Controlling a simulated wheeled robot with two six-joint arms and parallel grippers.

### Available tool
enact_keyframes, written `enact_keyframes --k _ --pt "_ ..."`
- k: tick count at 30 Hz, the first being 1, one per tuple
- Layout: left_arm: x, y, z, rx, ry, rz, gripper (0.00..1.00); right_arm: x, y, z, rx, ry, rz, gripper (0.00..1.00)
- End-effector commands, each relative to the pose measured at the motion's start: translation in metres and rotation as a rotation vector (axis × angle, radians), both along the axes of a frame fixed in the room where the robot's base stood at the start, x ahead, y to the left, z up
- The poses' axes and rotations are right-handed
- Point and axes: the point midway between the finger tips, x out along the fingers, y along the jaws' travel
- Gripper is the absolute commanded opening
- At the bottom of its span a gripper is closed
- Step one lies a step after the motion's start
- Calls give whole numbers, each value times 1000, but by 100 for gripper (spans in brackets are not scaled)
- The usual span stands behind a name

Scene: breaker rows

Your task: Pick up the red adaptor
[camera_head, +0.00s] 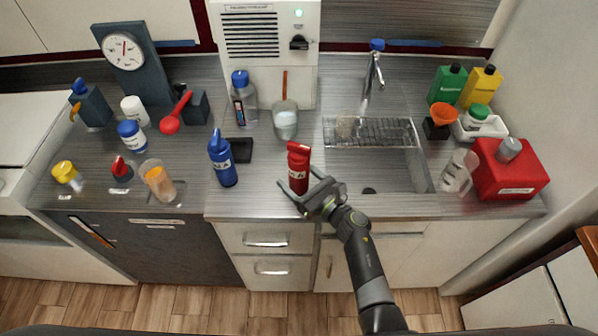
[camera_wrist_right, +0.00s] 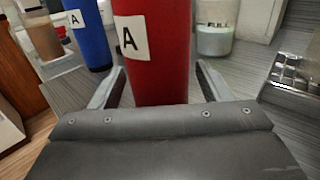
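The red adaptor (camera_head: 298,163), a red bottle-shaped piece with a white label marked A, stands upright near the counter's front edge, left of the sink. It fills the upper middle of the right wrist view (camera_wrist_right: 160,60), where its top is cut off. My right gripper (camera_head: 299,184) is open at its lower part, one finger on each side. In the wrist view the fingers (camera_wrist_right: 158,85) flank the red body with small gaps showing; I see no firm grip. My left gripper is in neither view.
A blue bottle (camera_head: 222,160) with a similar label stands just left of the adaptor. A glass jar (camera_head: 285,122) is behind it, and the sink (camera_head: 375,172) is to the right. A red box (camera_head: 508,172) sits at the far right.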

Motion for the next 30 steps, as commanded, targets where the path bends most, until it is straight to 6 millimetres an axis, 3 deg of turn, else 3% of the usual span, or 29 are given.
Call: enact_keyframes --k 2,13,23,30 --pt "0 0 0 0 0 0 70 0 0 0 0 0 0 60" --pt "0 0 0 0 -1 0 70 0 0 0 0 0 0 12" --pt "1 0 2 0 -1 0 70 0 0 4 2 -2 0 11" --pt "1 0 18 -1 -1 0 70 0 0 22 3 -3 0 11"
